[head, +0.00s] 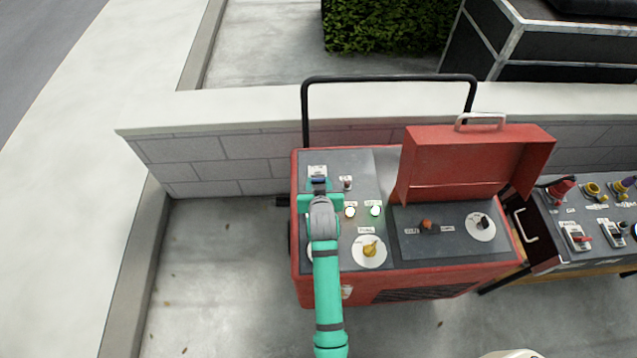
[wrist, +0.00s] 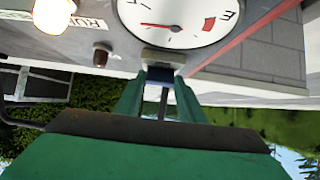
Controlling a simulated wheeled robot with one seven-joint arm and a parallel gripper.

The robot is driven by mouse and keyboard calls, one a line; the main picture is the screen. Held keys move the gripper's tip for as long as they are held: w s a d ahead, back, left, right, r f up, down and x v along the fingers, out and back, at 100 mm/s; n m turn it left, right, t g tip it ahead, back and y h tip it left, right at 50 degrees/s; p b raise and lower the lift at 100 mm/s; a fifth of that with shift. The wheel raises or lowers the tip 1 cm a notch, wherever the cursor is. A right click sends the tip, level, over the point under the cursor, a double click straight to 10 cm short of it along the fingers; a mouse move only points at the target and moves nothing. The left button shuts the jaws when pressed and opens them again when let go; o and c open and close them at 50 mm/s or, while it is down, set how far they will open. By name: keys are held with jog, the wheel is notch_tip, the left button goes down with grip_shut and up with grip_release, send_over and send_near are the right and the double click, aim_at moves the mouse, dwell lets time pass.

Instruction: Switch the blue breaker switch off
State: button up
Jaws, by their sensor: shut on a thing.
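The blue breaker switch (head: 319,180) sits near the top left of the grey panel on the red generator (head: 300,268). My gripper (head: 319,187) is at the switch, with its teal fingers shut on it. In the wrist view the blue switch (wrist: 160,74) shows between the fingertips (wrist: 160,82), in front of a pale mount. The gripper covers part of the switch, and I cannot tell its on or off position.
A small knob (head: 346,182), lit buttons (head: 375,211) and a yellow dial knob (head: 369,250) are close to the right. An open red lid (head: 457,165) stands farther right. A black handle bar (head: 390,78) and a low wall (head: 230,150) are behind.

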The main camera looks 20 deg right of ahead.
jog(key=o, duration=1.1)
jog(key=shift+c, duration=0.2)
jog(key=shift+a, duration=0.1)
jog(key=shift+s+r, duration=0.15)
jog(key=shift+s, duration=0.1)
jog(key=v, duration=1)
jog(key=shift+r, duration=0.1)
